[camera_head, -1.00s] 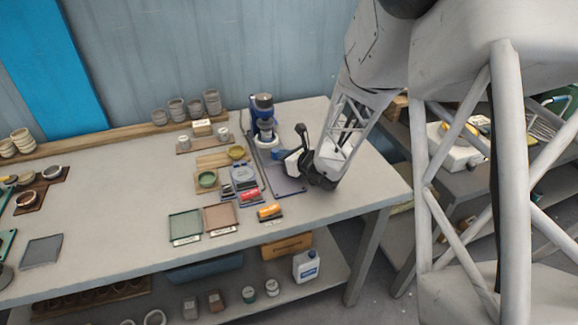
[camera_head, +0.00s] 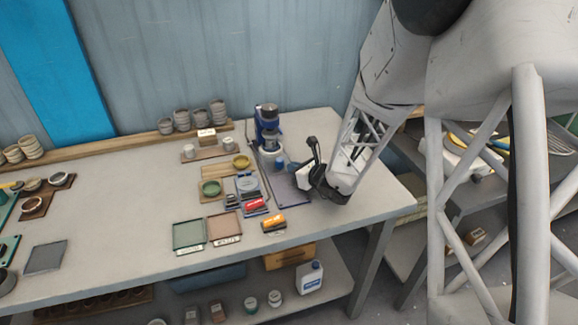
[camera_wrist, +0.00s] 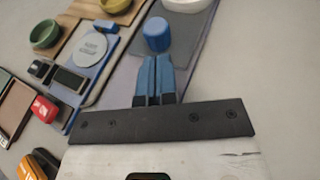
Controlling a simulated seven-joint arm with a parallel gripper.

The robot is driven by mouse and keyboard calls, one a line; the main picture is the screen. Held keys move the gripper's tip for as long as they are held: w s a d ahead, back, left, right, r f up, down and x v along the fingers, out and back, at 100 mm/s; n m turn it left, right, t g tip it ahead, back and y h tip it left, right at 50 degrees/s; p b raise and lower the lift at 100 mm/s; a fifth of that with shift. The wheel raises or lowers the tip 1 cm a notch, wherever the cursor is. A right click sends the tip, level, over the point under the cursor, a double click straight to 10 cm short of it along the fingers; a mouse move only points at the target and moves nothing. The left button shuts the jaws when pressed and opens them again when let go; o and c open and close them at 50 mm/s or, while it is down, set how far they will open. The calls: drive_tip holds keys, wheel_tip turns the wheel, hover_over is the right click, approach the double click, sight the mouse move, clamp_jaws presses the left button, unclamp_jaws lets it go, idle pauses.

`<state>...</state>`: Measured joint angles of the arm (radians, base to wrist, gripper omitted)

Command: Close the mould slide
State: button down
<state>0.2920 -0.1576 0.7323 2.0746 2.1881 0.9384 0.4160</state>
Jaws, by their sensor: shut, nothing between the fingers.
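My gripper (camera_wrist: 155,64) has its two blue fingers pressed together with nothing between them. In the head view my gripper (camera_head: 293,170) is low over the right part of the table. A blue round knob (camera_wrist: 157,34) stands just beyond the fingertips on a grey-purple plate (camera_wrist: 190,50), which I take to be the mould slide. A small gap shows between fingertips and knob. In the head view the knob (camera_head: 280,163) is left of the gripper, in front of the blue machine (camera_head: 266,128). A white round part (camera_wrist: 185,4) lies beyond the knob. My gripper partly hides the plate in the head view.
Left of the plate are a blue tray with a grey disc (camera_wrist: 90,47), a green bowl (camera_wrist: 46,34), a yellow bowl (camera_head: 241,161), a red block (camera_wrist: 45,109) and an orange block (camera_head: 273,224). The table is clear to the right of the plate.

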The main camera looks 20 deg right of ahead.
drive_tip(key=v, duration=1.1)
drive_tip(key=shift+s+f, duration=0.1)
drive_tip(key=shift+s, duration=0.15)
idle(0.3)
drive_tip(key=s+a+r+n+g+y, duration=0.1)
drive_tip(key=s+a+r+n+g, duration=0.3)
drive_tip(key=s+a+r+n, duration=0.25)
drive_tip(key=s+a+r+n+g+y, duration=0.1)
drive_tip(key=s+a+r+n+g, duration=0.2)
drive_tip(key=s+a+n+g, duration=0.5)
drive_tip(key=s+d+r+n+t+h, duration=0.1)
drive_tip(key=s+d+r+n+h, duration=0.2)
drive_tip(key=s+r+n+h, duration=0.5)
drive_tip(key=s+n, duration=0.2)
drive_tip(key=n, duration=0.6)
drive_tip(key=shift+t+h, duration=0.3)
drive_tip(key=shift+h, duration=0.1)
